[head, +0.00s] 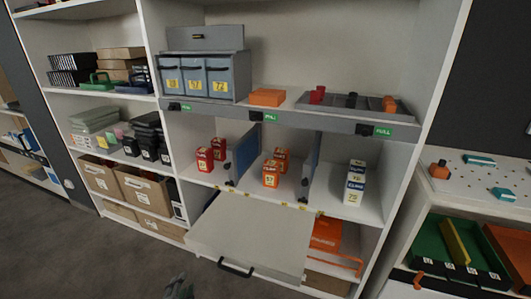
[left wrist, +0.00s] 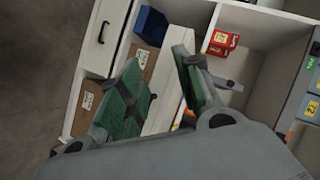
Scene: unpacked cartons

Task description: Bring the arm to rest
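My left gripper (head: 180,288) shows at the bottom edge of the head view, low in front of the shelf unit and mostly cut off by the frame. In the left wrist view the left gripper (left wrist: 157,62) has its two green-padded fingers spread apart, with nothing seen held between them. A pale panel of the shelf unit shows behind the fingers. My right gripper is in neither view.
A pale flap (head: 250,235) with a black handle sticks out from the shelf unit, up and right of the left gripper. Red cartons (head: 205,158), orange cartons (head: 271,172) and white-blue cartons (head: 355,181) stand above it. Grey floor (head: 90,265) is clear at left.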

